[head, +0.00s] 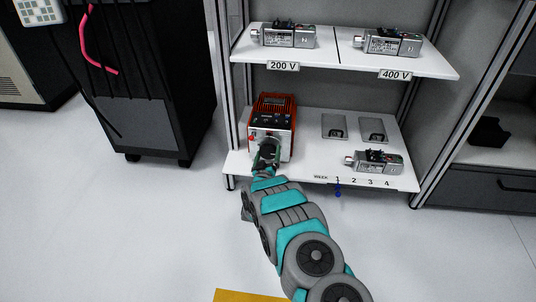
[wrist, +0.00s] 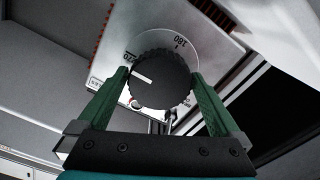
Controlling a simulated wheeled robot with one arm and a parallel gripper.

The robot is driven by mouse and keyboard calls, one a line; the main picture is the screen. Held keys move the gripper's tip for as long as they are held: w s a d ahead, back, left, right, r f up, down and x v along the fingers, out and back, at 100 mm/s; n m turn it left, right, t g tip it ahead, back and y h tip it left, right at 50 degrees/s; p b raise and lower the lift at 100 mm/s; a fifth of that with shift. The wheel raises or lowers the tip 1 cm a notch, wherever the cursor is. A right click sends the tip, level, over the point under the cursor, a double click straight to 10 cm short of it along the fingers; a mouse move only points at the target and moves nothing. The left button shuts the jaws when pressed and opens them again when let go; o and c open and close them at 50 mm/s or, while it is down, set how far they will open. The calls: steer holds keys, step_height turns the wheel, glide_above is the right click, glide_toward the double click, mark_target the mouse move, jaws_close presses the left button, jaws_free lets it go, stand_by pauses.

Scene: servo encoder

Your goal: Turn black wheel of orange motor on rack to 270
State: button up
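The orange motor (head: 273,122) stands on the lower shelf of the rack at the left, with a grey front plate. In the head view my gripper (head: 267,152) is at its front and hides the wheel. In the wrist view the black wheel (wrist: 165,88) has a ridged rim and a white line pointing left and slightly up. A partly covered label, seemingly 270, is just above the line's outer end; 180 is at the top. My gripper's green fingers (wrist: 160,76) are on either side of the wheel, close at its edges. I cannot tell whether they press on it.
The rack's lower shelf (head: 313,175) also holds two flat grey plates and a silver motor (head: 374,162). Two silver motors stand on the upper shelf (head: 343,62), above 200 V and 400 V labels. A black cabinet (head: 140,80) stands left; the floor before the rack is mostly clear.

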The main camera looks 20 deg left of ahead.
steer(key=shift+s, duration=0.1)
steer(key=v, duration=0.7)
steer(key=shift+s, duration=0.3)
steer(key=shift+d, duration=0.1)
stand_by(0.3)
